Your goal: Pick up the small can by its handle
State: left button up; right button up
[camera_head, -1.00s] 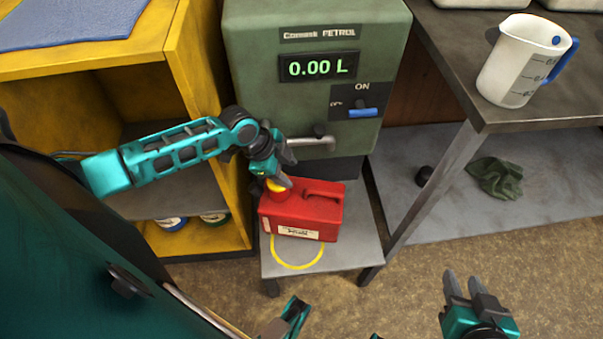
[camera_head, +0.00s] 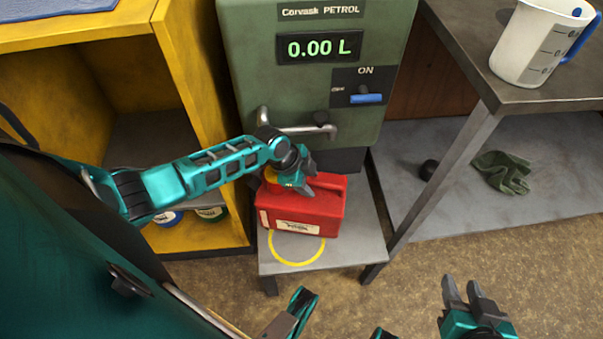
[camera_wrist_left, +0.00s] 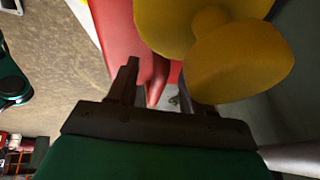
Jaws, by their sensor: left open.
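The small red can (camera_head: 300,213) with a white label stands upright on the grey stand below the green pump. Its yellow cap (camera_head: 271,178) shows at the left of its top, and is large in the left wrist view (camera_wrist_left: 235,55). My left gripper (camera_head: 313,178) is open above the can's top, right of the cap, and covers part of the handle. In the left wrist view a red part of the can (camera_wrist_left: 155,80) shows between the open fingers; contact cannot be told. My right gripper (camera_head: 461,284) is open and empty at the lower right.
The green petrol pump (camera_head: 360,125) reads 0.00 L, and its metal nozzle pipe (camera_head: 300,129) is close above my left gripper. A yellow shelf (camera_head: 205,120) stands left. A workbench (camera_head: 500,98) with a white jug (camera_head: 540,45) stands right.

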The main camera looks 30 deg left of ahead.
pick_arm(q)
jog(key=shift+c, duration=0.4)
grip_shut()
dwell(0.9)
